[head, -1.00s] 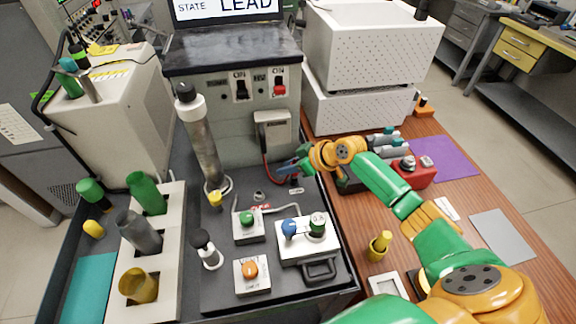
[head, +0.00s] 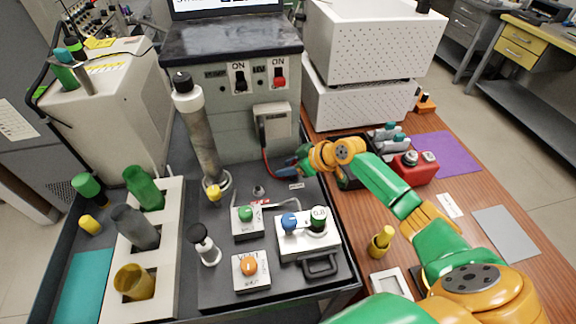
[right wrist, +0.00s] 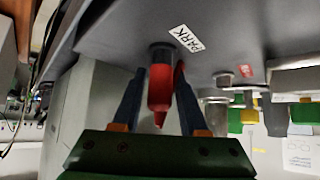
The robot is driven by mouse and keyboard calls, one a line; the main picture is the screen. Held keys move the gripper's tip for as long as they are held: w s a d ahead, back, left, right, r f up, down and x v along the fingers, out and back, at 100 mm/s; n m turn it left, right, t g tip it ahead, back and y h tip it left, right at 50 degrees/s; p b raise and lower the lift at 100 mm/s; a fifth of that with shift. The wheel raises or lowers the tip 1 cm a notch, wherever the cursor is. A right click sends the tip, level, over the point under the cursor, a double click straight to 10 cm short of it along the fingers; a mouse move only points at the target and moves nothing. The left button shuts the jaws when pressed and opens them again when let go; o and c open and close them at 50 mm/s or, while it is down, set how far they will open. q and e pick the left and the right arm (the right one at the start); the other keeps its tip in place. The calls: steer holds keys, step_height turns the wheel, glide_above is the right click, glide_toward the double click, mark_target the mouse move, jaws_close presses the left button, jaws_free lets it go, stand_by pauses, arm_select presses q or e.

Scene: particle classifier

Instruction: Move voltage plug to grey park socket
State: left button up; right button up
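The red voltage plug (right wrist: 160,88) stands at a grey collar, the park socket (right wrist: 161,53), beside the PARK label (right wrist: 187,38) in the right wrist view. That view shows the dark deck at the top. The plug looks in line with the socket and touching it; its depth cannot be told. My right gripper (right wrist: 160,92) has one finger on each side of the plug, with narrow gaps visible. In the head view my right gripper (head: 284,171) is low over the deck near the PARK label (head: 296,186) and hides the plug. My left gripper is out of view.
A red cable (head: 266,164) runs from the grey box (head: 273,124) towards my right gripper. Another socket (head: 258,190) stands left of it. The glass column (head: 204,140), green-knob box (head: 246,220) and two-knob box (head: 307,238) are close by.

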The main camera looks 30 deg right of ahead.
steer(key=shift+o, duration=0.9)
steer(key=v, duration=0.7)
steer(key=shift+d, duration=0.1)
